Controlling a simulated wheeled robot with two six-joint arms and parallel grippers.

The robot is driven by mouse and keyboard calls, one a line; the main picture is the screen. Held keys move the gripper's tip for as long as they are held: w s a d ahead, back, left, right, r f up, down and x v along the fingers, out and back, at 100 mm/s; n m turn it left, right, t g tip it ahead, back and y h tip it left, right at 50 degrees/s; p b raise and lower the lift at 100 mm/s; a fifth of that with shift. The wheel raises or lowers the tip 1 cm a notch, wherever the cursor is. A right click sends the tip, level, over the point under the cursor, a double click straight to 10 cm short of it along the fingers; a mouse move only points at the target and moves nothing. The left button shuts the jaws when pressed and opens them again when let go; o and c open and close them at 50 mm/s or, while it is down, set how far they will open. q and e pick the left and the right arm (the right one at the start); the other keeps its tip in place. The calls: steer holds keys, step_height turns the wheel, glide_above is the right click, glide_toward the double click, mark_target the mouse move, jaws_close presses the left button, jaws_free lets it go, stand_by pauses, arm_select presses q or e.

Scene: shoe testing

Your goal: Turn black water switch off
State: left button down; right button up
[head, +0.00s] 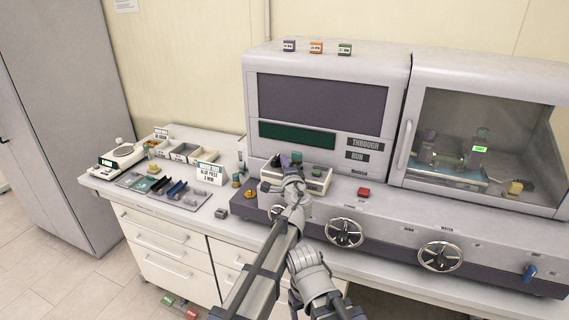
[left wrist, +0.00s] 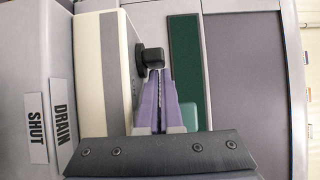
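In the left wrist view, a small black knob (left wrist: 152,56) sticks out from the side of a cream box (left wrist: 108,80). My left gripper (left wrist: 156,72) has its purple fingers close together, with their tips right at the knob. I cannot tell whether they touch it, and I see nothing clearly held between them. In the head view my left gripper (head: 293,166) is at the box (head: 318,180) on the machine's ledge and hides part of it. A "WATER" label stands above the right handwheel (head: 440,256). My right gripper is not seen.
The machine has a dark screen (head: 322,100), more handwheels (head: 344,232), a red button (head: 364,192) and a blue handle (head: 529,273). A glass-fronted chamber (head: 480,150) stands right. Scales (head: 122,155), trays and small parts fill the left bench. "DRAIN" and "SHUT" plates (left wrist: 64,110) show beside the box.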

arm_select(q)
steer(key=shift+w+d, duration=0.25)
steer(key=shift+w, duration=0.1)
stand_by(0.4)
steer(key=shift+s, duration=0.1)
